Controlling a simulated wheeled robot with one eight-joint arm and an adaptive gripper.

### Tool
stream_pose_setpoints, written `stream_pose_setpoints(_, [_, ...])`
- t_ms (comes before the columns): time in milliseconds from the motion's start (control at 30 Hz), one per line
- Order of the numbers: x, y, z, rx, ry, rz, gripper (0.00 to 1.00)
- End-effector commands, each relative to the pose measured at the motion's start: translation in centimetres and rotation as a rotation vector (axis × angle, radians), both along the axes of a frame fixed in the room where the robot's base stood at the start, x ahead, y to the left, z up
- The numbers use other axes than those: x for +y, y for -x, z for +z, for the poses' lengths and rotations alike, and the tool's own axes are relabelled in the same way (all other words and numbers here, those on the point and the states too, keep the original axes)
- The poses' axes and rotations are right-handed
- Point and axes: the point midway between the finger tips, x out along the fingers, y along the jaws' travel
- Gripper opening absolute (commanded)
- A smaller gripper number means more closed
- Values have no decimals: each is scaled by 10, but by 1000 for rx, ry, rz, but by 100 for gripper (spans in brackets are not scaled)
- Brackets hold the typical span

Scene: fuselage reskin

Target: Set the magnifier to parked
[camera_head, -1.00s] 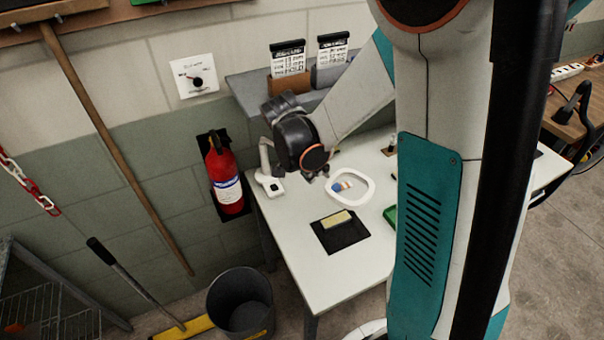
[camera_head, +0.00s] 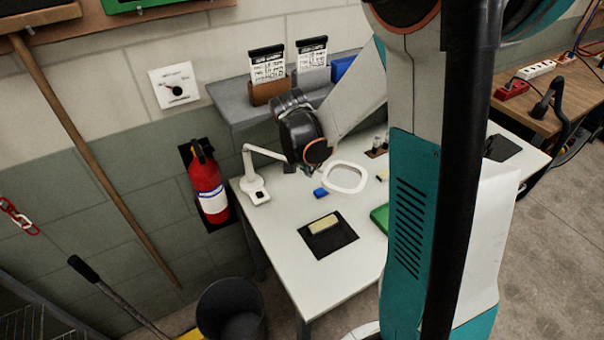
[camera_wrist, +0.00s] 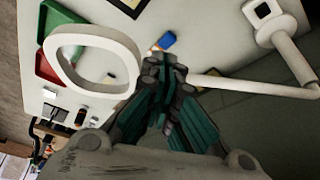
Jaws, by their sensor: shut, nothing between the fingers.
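The magnifier is a white jointed arm with a ring-shaped head (camera_head: 344,177), and its base (camera_head: 256,191) stands at the table's left edge. In the wrist view, the ring (camera_wrist: 57,62) is left of my gripper (camera_wrist: 166,66), and the white arm (camera_wrist: 255,88) runs right toward the base (camera_wrist: 268,15). My gripper (camera_head: 314,170) is shut and empty, close to where the ring and arm meet. My fingers hide that joint, so I cannot tell whether they touch it. No parked mark is readable.
The white table (camera_head: 300,270) also holds a blue block (camera_head: 321,192), a black pad (camera_head: 345,240) with a yellowish block (camera_head: 323,224), and a green tray (camera_head: 380,217). A grey shelf (camera_head: 235,105) overhangs the back. A fire extinguisher (camera_head: 205,180) hangs left; a bin (camera_head: 230,305) stands in front.

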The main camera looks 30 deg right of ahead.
Motion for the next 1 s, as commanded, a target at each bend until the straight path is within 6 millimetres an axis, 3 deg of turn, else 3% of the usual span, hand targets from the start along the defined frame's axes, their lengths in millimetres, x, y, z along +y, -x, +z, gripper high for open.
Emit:
stream_pose_setpoints(200, [-37,-19,-1,0,1,145,0])
stream_pose_setpoints(433, [-61,-39,-1,0,0,214,0])
stream_pose_setpoints(1000, [-74,-51,0,1,1,213,0])
